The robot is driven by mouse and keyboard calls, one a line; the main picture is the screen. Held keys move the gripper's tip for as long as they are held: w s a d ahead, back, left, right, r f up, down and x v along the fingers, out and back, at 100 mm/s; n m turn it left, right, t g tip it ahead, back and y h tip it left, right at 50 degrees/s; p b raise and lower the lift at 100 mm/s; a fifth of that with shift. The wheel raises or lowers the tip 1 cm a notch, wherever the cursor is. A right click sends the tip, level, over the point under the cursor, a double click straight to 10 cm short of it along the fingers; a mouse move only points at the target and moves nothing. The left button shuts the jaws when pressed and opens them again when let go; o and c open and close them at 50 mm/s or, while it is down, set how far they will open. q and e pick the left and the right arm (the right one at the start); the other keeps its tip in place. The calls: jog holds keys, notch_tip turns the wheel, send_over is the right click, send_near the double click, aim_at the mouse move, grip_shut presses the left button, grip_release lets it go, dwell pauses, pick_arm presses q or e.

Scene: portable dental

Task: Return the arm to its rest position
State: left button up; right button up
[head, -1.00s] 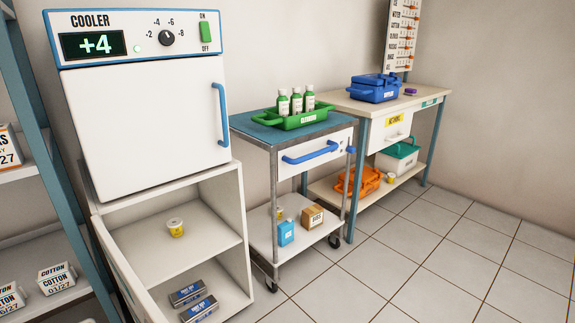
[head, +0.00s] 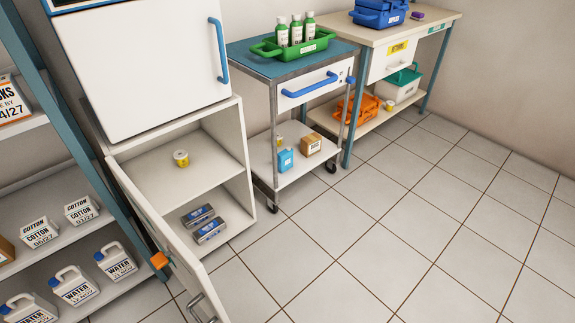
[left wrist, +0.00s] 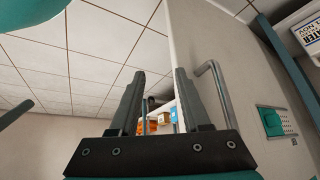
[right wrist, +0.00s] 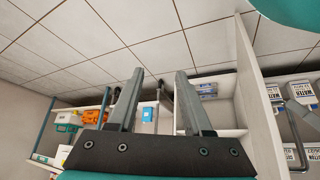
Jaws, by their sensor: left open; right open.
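Neither gripper nor arm shows in the head view. My left gripper (left wrist: 160,88) is open and empty in the left wrist view, its two dark fingers apart. A pale door panel with a grey bar handle (left wrist: 214,92) stands just to the right of its fingers; I see no grip on the handle. My right gripper (right wrist: 160,82) is open and empty in the right wrist view. Beyond its fingers are the white cabinet's shelves and the floor tiles.
The cabinet's lower door (head: 150,215) stands open over the floor, below the closed cooler (head: 145,65). A side shelf with water jugs (head: 115,262) is at left. A cart (head: 272,120) and a bench (head: 425,25) line the wall. Floor (head: 400,220) at right is clear.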

pick_arm(q)
jog(key=s+a+f+g+y+p, duration=0.1)
jog(key=s+a+f+g+p, duration=0.1)
jog(key=s+a+p, duration=0.2)
jog(key=s+a+f+g+y+p, duration=0.1)
jog(key=s+a+f+p, duration=0.2)
jog(key=s, duration=0.7)
jog(key=shift+s+a+f+g+p, duration=0.15)
jog(key=shift+s+a+g+p, duration=0.3)
jog(key=shift+a, duration=0.55)
pick_arm(e)
jog(key=s+d+f+g+h, duration=0.1)
jog(key=s+d+f+g, duration=0.1)
jog(key=s+d, duration=0.2)
jog(key=s+d+f+g+h, duration=0.1)
jog(key=s+d+f, duration=0.2)
jog(key=s, duration=0.7)
jog(key=shift+s+d+f+g, duration=0.15)
jog(key=shift+s+d+g, duration=0.2)
jog(key=shift+d, duration=0.55)
